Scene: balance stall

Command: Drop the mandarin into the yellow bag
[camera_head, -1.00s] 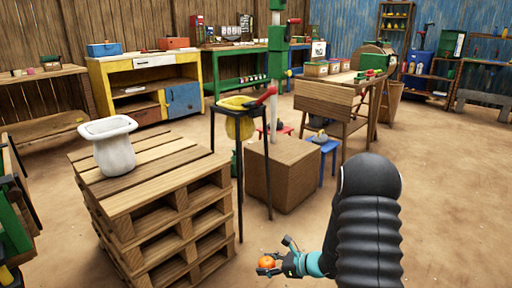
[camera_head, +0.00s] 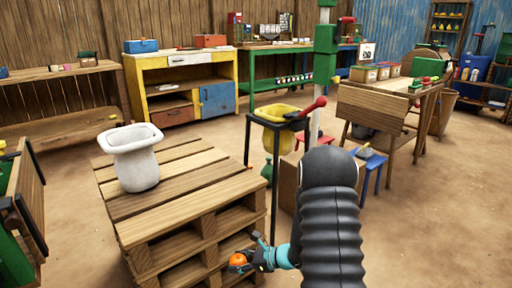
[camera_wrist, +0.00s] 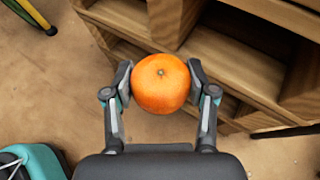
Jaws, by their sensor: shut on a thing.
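The mandarin (camera_wrist: 161,83) is orange and round, held between the two fingers of my gripper (camera_wrist: 161,88) in the wrist view. In the head view the mandarin (camera_head: 238,260) and my gripper (camera_head: 246,260) are low, in front of the pallet stack's right side. The yellow bag (camera_head: 278,114) hangs open in a dark metal stand (camera_head: 248,140), beyond and above my gripper, to the right of the pallets. The bag's lower part shows below the stand's top. My gripper is well apart from the bag.
A white bag (camera_head: 136,160) stands open on the wooden pallet stack (camera_head: 180,192) at left. A red-handled thing (camera_head: 312,107) lies at the yellow bag's stand. A wooden box (camera_head: 288,180) and a blue stool (camera_head: 372,165) stand behind my arm. Bare floor lies at right.

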